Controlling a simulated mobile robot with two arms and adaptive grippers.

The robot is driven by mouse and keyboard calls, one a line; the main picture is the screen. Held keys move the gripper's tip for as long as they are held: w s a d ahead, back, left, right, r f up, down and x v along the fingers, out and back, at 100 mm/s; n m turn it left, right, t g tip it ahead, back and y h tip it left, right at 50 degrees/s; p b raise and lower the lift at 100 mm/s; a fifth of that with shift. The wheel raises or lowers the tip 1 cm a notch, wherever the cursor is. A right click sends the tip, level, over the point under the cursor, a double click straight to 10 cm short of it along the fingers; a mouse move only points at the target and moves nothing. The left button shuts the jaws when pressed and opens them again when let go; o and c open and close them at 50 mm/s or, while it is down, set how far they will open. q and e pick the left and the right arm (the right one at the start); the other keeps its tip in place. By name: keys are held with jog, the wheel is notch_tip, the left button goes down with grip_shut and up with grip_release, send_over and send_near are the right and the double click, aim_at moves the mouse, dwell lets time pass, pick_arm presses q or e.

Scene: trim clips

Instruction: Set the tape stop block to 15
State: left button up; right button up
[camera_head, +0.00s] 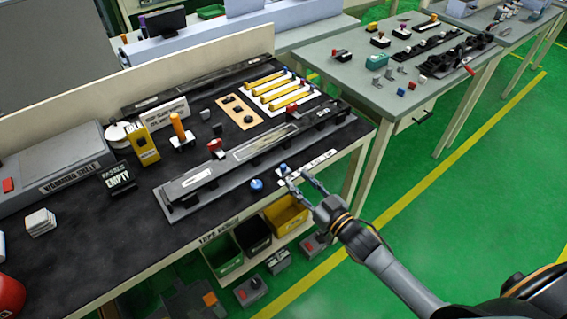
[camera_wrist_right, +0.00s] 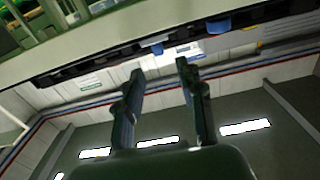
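A white scale strip (camera_head: 321,159) with dark marks too small to read lies along the front edge of the bench. A small blue-topped block (camera_head: 284,169) is at its left end; I take it as the tape stop block. My right gripper (camera_head: 296,178) is open, its fingertips just in front of the block and strip. In the right wrist view the open fingers (camera_wrist_right: 160,68) point at the bench edge, with a blue piece (camera_wrist_right: 157,48) showing between and beyond their tips. I cannot tell whether they touch it. My left gripper is out of view.
A round blue knob (camera_head: 256,185) sits left of the block. A long dark rail fixture (camera_head: 215,172) lies behind. Green, black and yellow bins (camera_head: 286,217) hang below the front edge. A second bench (camera_head: 385,88) stands at right, with green floor between.

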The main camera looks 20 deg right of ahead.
aim_at(285, 167)
jog(key=p+x, duration=0.1)
jog(key=x, duration=0.7)
jog(key=shift+f, duration=0.1)
jog(key=shift+c, duration=0.2)
grip_shut()
